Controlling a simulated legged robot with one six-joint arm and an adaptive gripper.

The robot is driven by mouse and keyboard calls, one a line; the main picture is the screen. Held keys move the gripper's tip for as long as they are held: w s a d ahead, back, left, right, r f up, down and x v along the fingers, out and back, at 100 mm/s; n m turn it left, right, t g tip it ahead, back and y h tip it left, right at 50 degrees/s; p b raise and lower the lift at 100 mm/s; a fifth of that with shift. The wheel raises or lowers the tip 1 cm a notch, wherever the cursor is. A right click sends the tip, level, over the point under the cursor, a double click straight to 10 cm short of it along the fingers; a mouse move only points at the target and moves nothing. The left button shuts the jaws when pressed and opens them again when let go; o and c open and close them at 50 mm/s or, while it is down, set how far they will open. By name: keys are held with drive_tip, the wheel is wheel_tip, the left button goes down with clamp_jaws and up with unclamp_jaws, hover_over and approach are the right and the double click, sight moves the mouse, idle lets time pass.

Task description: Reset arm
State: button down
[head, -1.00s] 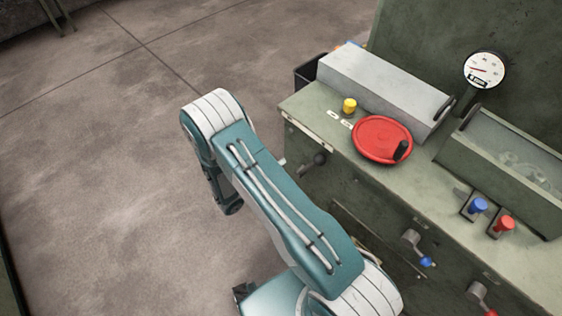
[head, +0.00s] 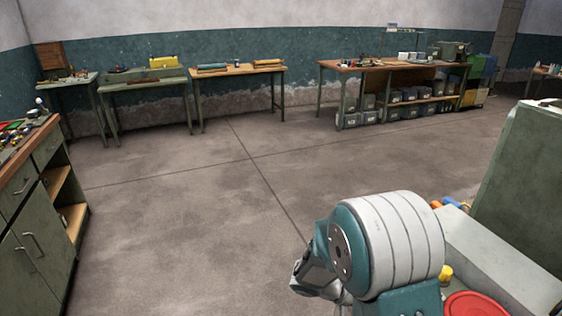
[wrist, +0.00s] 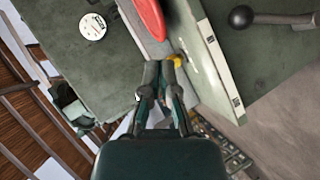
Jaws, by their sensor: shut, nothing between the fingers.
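My gripper (wrist: 162,72) shows in the wrist view with its two dark fingers together and nothing between them. It points at the green machine (wrist: 203,65), near a yellow knob (wrist: 176,61) and a red handwheel (wrist: 150,16); I cannot tell the gap to them. In the head view my teal and white arm fills the lower right, beside the machine (head: 525,185), and the fingertips cannot be made out there.
A round gauge (wrist: 92,27) and a black ball-ended lever (wrist: 242,17) are on the machine. A cabinet (head: 38,225) stands at left, benches (head: 400,70) along the far wall. The floor between (head: 190,200) is clear.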

drive_tip(key=s+a+r+n+t+y, duration=0.2)
drive_tip(key=s+a+r+t+y, duration=0.1)
drive_tip(key=s+r+y, duration=0.3)
drive_tip(key=s+a+r+n+t+y, duration=0.2)
drive_tip(key=s+a+r+t+y, duration=0.2)
drive_tip(key=s+r+y, duration=0.3)
wheel_tip(320, 180, up, 6)
drive_tip(key=s+a, duration=0.1)
drive_tip(key=s, duration=0.1)
drive_tip(key=shift+s+f+n, duration=0.25)
drive_tip(key=shift+s+n, duration=0.1)
drive_tip(key=shift+n, duration=0.05)
